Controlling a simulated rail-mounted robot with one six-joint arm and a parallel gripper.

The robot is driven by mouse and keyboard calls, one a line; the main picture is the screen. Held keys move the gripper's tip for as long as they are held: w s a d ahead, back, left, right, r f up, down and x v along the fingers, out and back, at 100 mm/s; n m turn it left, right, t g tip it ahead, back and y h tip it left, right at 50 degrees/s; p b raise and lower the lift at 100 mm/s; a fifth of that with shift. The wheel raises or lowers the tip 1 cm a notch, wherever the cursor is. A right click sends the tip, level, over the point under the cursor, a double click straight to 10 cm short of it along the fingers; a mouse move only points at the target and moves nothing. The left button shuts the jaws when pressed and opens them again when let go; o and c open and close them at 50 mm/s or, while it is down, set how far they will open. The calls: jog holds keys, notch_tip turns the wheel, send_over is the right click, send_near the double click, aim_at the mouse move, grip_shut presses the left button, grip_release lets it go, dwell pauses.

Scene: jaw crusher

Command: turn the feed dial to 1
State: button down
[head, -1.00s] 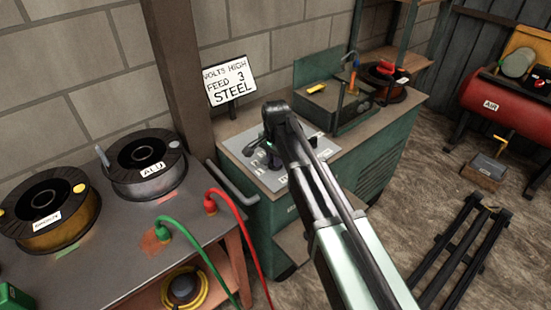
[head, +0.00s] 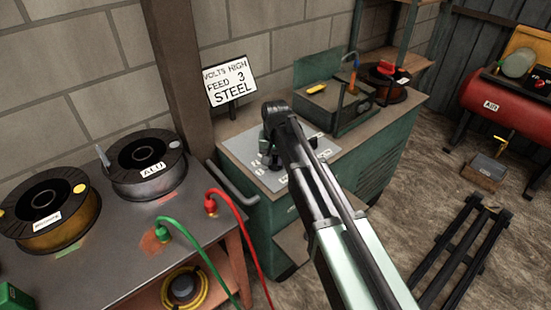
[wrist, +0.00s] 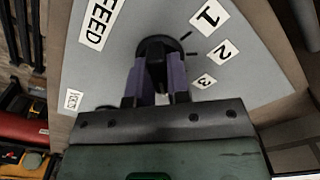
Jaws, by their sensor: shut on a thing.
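The feed dial (wrist: 156,50) is a dark round knob on a grey panel (wrist: 90,75), under a FEED label (wrist: 98,22) in the wrist view. Labels 1 (wrist: 209,16), 2 (wrist: 224,51) and 3 (wrist: 204,81) sit in an arc to its right, with short tick marks. My gripper (wrist: 158,75) has its two purple-grey fingers shut on the dial, one on each side. The dial's pointer is hidden, so I cannot tell its setting. In the head view my arm covers much of the panel (head: 250,156) and the dial.
A sign (head: 230,82) behind the panel reads VOLTS HIGH, FEED 3, STEEL. A tray-like box (head: 330,110) stands right of the panel. Wire spools (head: 148,165) and green and red cables (head: 250,240) are on the bench at left.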

jog(key=n, duration=1.2)
jog(key=shift+n, duration=0.4)
jog(key=n, duration=0.6)
jog(key=shift+s, duration=0.1)
jog(key=n, duration=0.5)
jog(key=shift+n, duration=0.4)
jog(key=c, duration=1.1)
grip_release()
